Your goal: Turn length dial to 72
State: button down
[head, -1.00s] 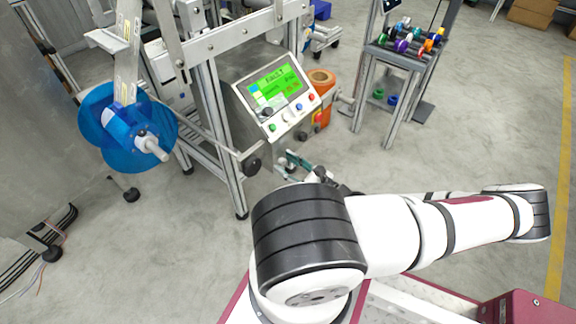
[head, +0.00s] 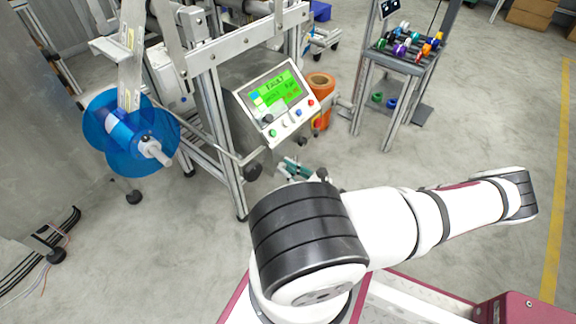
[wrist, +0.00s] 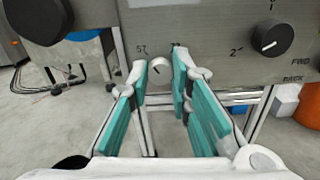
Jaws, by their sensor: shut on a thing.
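A small pale round dial (wrist: 156,71) with a dark pointer mark sits low on the grey metal panel (wrist: 200,55) in the wrist view. A printed number, seemingly 57, is at its upper left. Another at its upper right is partly hidden by a finger, so I cannot read it fully. My gripper (wrist: 160,73) has its teal fingers closed on the two sides of this dial. In the head view my gripper (head: 296,168) shows small beside the machine, partly behind my arm; the dial is hidden there.
A black dial (wrist: 272,38) marked 1 and 2, beside FWD lettering, is to the right on the panel. A large black knob (wrist: 38,18) is at upper left.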

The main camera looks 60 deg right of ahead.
jog(key=m+p, duration=0.2)
jog(key=shift+r+m, duration=0.1)
jog(key=shift+m, duration=0.3)
jog(key=m+p, duration=0.1)
jog(key=m, duration=0.2)
jog(key=shift+m+p, duration=0.3)
jog(key=m, duration=0.3)
jog(key=shift+d+m, duration=0.1)
jog(key=shift+m, duration=2)
jog(key=shift+f, duration=0.2)
jog(key=c, duration=1.4)
grip_release()
jog(key=shift+c, duration=0.2)
jog(key=shift+s, duration=0.1)
